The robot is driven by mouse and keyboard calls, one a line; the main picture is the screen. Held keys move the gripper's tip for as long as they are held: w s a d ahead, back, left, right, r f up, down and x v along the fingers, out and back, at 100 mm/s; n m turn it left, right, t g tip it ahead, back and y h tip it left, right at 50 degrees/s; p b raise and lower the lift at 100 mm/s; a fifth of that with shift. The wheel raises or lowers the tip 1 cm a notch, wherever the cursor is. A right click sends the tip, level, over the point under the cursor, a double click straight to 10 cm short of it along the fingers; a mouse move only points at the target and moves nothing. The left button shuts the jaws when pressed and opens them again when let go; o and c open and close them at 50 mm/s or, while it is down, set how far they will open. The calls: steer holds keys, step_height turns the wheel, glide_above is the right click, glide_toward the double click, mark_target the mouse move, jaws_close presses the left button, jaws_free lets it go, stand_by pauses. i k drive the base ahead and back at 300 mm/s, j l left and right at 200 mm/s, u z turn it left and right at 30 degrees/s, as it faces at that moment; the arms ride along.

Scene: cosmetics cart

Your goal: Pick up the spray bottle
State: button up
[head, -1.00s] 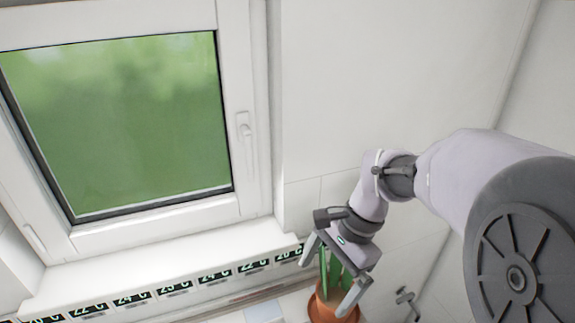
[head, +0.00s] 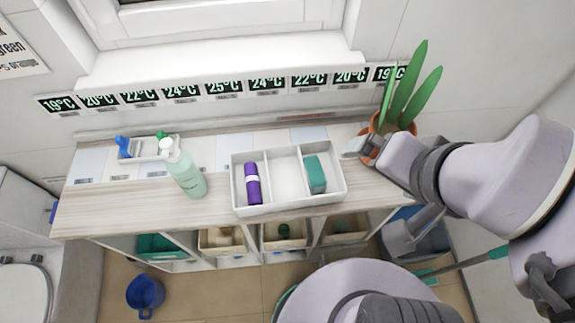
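The spray bottle (head: 187,177), a pale green bottle with a whitish top, stands upright on the wooden counter, left of the middle. My gripper (head: 383,192) is at the right, well apart from the bottle, near the plant pot and the counter's right end. Its two fingers are spread wide, with nothing seen between them. Part of the gripper is hidden by my own arm.
A white divided tray (head: 240,205) holds a purple tube (head: 252,185) and a teal box (head: 315,174). A small white tray (head: 126,158) with blue and green items sits behind the bottle. A potted plant (head: 408,95) stands at the right. Bins fill the shelves below.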

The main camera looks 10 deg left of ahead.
mark_target(181, 167)
steer(key=j+u, duration=0.1)
steer(key=u, duration=0.3)
steer(key=k+j+u, duration=0.1)
steer(key=u, duration=0.25)
steer(key=j+u, duration=0.1)
steer(key=u, duration=0.3)
steer(key=j+u, duration=0.1)
steer(key=u, duration=0.3)
steer(key=i+j+z, duration=0.15)
steer(key=j+z, duration=0.25)
steer(key=i+j+z, duration=0.15)
steer(key=j+z, duration=1.05)
steer(key=j, duration=0.15)
